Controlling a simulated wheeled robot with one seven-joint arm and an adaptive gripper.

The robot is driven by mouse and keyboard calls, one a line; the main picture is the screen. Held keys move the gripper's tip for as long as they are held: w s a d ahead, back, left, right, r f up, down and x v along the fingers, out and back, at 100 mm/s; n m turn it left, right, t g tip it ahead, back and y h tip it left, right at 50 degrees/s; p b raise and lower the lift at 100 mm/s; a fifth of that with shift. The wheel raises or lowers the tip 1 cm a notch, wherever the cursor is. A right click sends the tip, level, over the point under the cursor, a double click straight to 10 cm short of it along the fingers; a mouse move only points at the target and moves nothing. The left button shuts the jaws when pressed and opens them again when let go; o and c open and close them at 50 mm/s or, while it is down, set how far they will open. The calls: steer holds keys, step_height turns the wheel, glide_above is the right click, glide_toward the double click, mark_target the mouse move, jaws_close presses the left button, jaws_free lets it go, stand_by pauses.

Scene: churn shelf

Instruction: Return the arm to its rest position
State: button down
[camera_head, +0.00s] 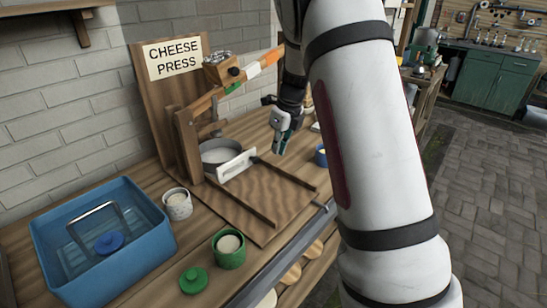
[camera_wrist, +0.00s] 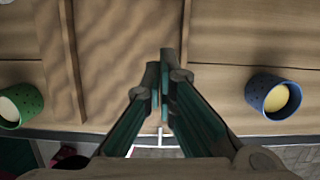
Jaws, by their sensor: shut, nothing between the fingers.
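My arm (camera_head: 370,120) fills the middle right of the head view, reaching down over the wooden bench. My gripper (camera_head: 281,143) hangs above the right side of the cheese press board (camera_head: 262,222). In the wrist view my gripper (camera_wrist: 163,85) points down at the bench with its fingers close together and nothing between them. It touches no object that I can see.
A blue cup (camera_wrist: 273,97) is right of my gripper, a green cup (camera_head: 228,250) front left. A speckled cup (camera_head: 177,204), green lid (camera_head: 193,281) and blue bin (camera_head: 60,250) stand left.

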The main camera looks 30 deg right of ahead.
steer(key=s+a+r+n+y+p, duration=0.1)
steer(key=s+a+r+n, duration=0.5)
steer(key=s+r+n, duration=0.15)
steer(key=s+a+r+n+p, duration=0.1)
steer(key=s+a+r+n, duration=0.4)
steer(key=s+r+n, duration=0.3)
steer(key=s+a+n+h, duration=0.1)
steer(key=s+a+n, duration=0.1)
steer(key=s+n, duration=0.6)
steer(key=s+a+r+n+t+h+p, duration=0.1)
steer(key=s+a+n, duration=0.2)
steer(key=s+n, duration=0.5)
steer(key=s, duration=0.5)
steer(key=shift+s+t, duration=0.25)
steer(key=shift+t, duration=0.05)
